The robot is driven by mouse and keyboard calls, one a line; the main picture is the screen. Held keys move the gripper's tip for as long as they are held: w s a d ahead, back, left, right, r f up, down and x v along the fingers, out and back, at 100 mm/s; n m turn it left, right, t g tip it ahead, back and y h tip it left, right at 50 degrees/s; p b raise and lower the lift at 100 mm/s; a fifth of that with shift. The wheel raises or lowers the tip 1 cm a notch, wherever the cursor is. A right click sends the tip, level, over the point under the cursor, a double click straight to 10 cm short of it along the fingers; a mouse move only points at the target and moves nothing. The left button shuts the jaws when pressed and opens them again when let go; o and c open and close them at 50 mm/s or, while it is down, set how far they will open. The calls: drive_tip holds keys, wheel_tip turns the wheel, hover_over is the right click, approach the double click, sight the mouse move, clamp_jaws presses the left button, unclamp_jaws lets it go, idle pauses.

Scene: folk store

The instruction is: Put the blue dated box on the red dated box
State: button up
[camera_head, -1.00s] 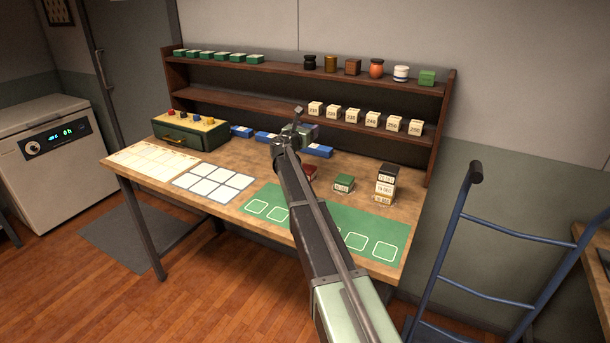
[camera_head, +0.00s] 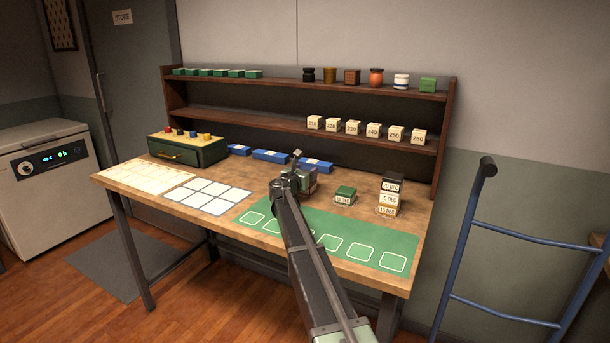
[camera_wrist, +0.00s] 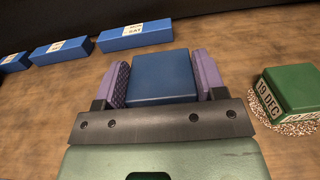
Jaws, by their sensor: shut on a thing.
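The blue dated box (camera_wrist: 164,78) is between the purple fingers of my gripper (camera_wrist: 165,80) in the wrist view. The fingers press on its two sides, and its plain blue top faces the camera. In the head view my gripper (camera_head: 302,180) is low over the table, left of the green box, and its wrist covers the blue box. The red dated box is hidden in both views now, behind or under my gripper. I cannot tell whether the blue box touches it.
A green dated box (camera_head: 345,194) stands close on the right, with a stack of dated boxes (camera_head: 389,198) beyond it. Blue long boxes (camera_head: 271,156) lie behind, left of my gripper. A green mat (camera_head: 340,240) with empty outlined squares lies in front. A shelf (camera_head: 290,123) bounds the back.

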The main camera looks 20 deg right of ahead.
drive_tip(key=o, duration=1)
drive_tip(key=shift+c, duration=0.2)
drive_tip(key=shift+r+p, duration=0.2)
drive_tip(key=shift+p, duration=0.15)
drive_tip(key=v, duration=1.2)
drive_tip(key=shift+f, duration=0.1)
